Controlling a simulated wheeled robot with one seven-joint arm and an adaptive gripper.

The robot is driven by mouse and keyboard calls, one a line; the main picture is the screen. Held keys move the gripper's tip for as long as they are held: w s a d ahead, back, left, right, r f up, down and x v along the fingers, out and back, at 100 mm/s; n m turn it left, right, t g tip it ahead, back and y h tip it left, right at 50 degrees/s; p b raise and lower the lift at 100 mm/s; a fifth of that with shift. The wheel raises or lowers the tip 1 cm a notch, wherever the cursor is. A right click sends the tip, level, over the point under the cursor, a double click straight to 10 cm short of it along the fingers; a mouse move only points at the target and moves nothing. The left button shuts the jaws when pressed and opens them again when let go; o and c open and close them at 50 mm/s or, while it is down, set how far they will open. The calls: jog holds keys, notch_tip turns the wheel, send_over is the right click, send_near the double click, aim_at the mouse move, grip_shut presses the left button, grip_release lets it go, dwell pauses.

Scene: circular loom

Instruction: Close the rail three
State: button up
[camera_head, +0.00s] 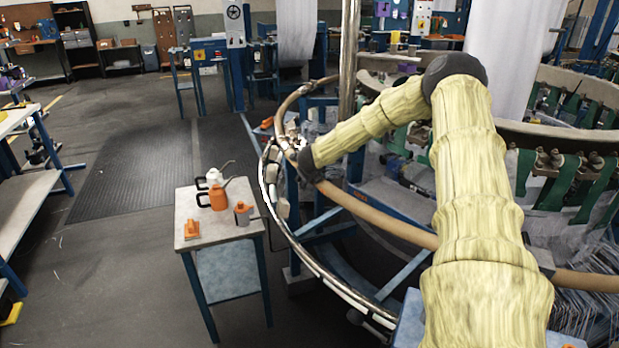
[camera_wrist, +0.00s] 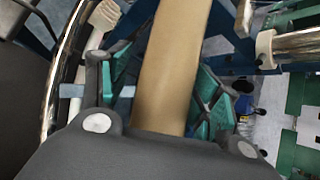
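A tan curved rail (camera_head: 378,223) runs around the loom's near side, passing below my arm; I cannot tell from markings whether it is rail three. In the wrist view, a tan length of rail (camera_wrist: 172,65) runs up between the two fingers of my gripper (camera_wrist: 165,88). The teal finger pads stand on either side of it, with a gap visible on the left; the right pad is close to its edge. My gripper looks open around the rail. In the head view, my gripper (camera_head: 290,148) is at the rail's left bend, small and partly hidden by my wrist.
A shiny metal ring (camera_head: 312,262) curves outside and below the rail. A vertical metal post (camera_head: 348,60) stands behind my wrist. A small table (camera_head: 206,232) with oil cans (camera_head: 217,197) stands to the left. The floor (camera_head: 90,260) further left is clear.

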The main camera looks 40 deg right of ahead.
jog(key=shift+r, duration=0.1)
jog(key=shift+s+a+r, duration=0.15)
jog(key=shift+a+r, duration=0.1)
jog(key=shift+r, duration=0.15)
jog(key=v, duration=1)
jog(key=shift+s+a+r, duration=0.2)
jog(key=shift+s, duration=0.1)
jog(key=s+a+f+n+y, duration=0.1)
jog(key=s+a+f+n, duration=0.4)
jog(key=a+f+n, duration=0.3)
jog(key=s+a+f+n+g+y, duration=0.1)
jog(key=s+a+f+n, duration=0.4)
jog(key=a+f+n, duration=0.45)
jog(key=s+a+f+n+y, duration=0.1)
jog(key=s+a+f+n, duration=0.5)
jog(key=a, duration=0.5)
jog(key=s+a+f+n+g+y, duration=0.1)
jog(key=s+a+f+n, duration=0.3)
jog(key=s, duration=0.5)
jog(key=s+a+f+n+g+y, duration=0.1)
jog(key=s+a+f+n+g, duration=0.1)
jog(key=s+a, duration=0.4)
jog(key=s+a+f+n+g, duration=0.2)
jog(key=s+a+f+n, duration=0.3)
jog(key=s, duration=0.9)
jog(key=shift+s+f+n+g+y, duration=0.3)
jog(key=shift+f+n+y, duration=0.1)
jog(key=shift+n, duration=0.65)
